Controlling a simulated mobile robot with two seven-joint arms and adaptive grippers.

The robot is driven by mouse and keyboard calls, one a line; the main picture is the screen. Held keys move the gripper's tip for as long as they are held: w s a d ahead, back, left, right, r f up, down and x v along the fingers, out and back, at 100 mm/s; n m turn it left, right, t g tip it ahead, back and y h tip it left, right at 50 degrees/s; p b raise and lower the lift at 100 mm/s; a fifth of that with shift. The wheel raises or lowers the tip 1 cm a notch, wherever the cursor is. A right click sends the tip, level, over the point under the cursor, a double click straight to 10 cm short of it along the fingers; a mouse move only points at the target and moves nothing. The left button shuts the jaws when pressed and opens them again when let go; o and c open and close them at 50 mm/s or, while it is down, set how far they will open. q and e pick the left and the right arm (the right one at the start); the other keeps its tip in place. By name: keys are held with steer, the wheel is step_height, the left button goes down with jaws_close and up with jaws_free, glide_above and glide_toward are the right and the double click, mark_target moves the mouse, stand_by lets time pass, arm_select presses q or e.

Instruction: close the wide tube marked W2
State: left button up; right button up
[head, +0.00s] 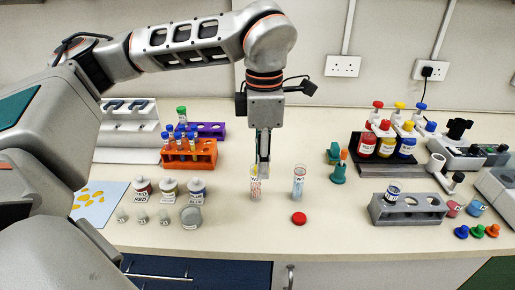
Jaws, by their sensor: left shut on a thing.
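Two clear wide tubes stand upright on the bench in the head view. The left tube (256,187) has reddish markings and the right tube (299,184) has bluish ones. Each label begins with a W, but the digits are too small to read surely. My left gripper (264,168) points straight down, with its fingers at the top of the left tube, and appears shut on it. The fingers partly hide that tube's rim. A red cap (299,218) lies flat on the bench in front of the right tube. My right gripper is not in view.
An orange rack (204,163) with capped tubes and several labelled jars (169,189) stand left. A green dispenser (338,176), a grey rack (388,214) and coloured bottles (386,144) stand right. The bench around the red cap is clear.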

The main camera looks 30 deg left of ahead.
mark_target(256, 183)
arm_select(q)
steer(key=f+m, duration=0.4)
steer(key=m, duration=0.3)
steer(key=w+d+f+m, duration=0.1)
steer(key=f+m, duration=0.3)
steer(key=m, duration=0.4)
steer(key=f+m, duration=0.4)
steer(key=m, duration=0.3)
steer(key=shift+w+d+f+m, duration=0.1)
steer(key=shift+w+d+m, duration=0.2)
steer(key=shift+w, duration=0.1)
steer(key=shift+f+m, duration=0.75)
steer(key=shift+m, duration=0.65)
